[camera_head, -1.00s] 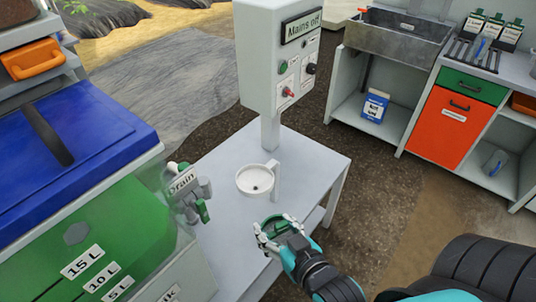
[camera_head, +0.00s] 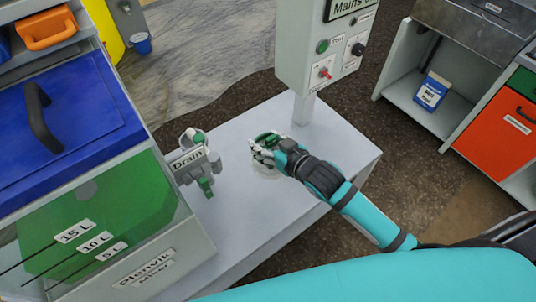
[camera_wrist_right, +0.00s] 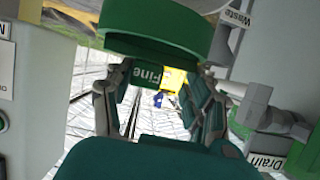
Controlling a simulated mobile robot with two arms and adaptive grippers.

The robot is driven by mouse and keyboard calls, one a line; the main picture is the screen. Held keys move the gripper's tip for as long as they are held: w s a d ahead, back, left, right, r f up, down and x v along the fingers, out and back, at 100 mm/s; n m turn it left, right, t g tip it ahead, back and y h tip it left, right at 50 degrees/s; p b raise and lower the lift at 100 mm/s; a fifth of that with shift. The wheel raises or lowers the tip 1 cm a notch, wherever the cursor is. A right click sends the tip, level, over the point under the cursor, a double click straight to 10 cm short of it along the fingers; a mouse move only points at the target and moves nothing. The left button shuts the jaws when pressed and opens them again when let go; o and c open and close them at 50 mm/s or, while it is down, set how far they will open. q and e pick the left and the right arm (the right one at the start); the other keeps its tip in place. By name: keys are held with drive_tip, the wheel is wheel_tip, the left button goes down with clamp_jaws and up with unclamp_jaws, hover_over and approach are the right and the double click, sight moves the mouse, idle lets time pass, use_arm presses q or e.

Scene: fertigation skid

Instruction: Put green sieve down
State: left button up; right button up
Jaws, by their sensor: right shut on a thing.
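The green sieve (camera_head: 268,138) is held in my right gripper (camera_head: 262,150) over the grey table (camera_head: 240,215). In the right wrist view the sieve's green rim (camera_wrist_right: 155,38) fills the top, and its tab reads "Fine" (camera_wrist_right: 152,74) between the fingers of my right gripper (camera_wrist_right: 160,98). A pale round edge, likely the white holder (camera_head: 265,171), shows just under the gripper; the rest of it is hidden. I cannot tell whether the sieve touches it. My left gripper is not in view.
The drain valve (camera_head: 195,162) with a green handle juts out left of the gripper, from the blue-lidded mixer tank (camera_head: 150,262). The switch box (camera_head: 325,50) on its post (camera_head: 303,108) stands behind. The table's front and right parts are clear.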

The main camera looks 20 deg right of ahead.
drive_tip(key=shift+f, duration=2.65)
drive_tip(key=shift+f, duration=0.2)
drive_tip(key=o, duration=1.2)
drive_tip(key=shift+c, duration=0.2)
drive_tip(key=shift+r, duration=0.15)
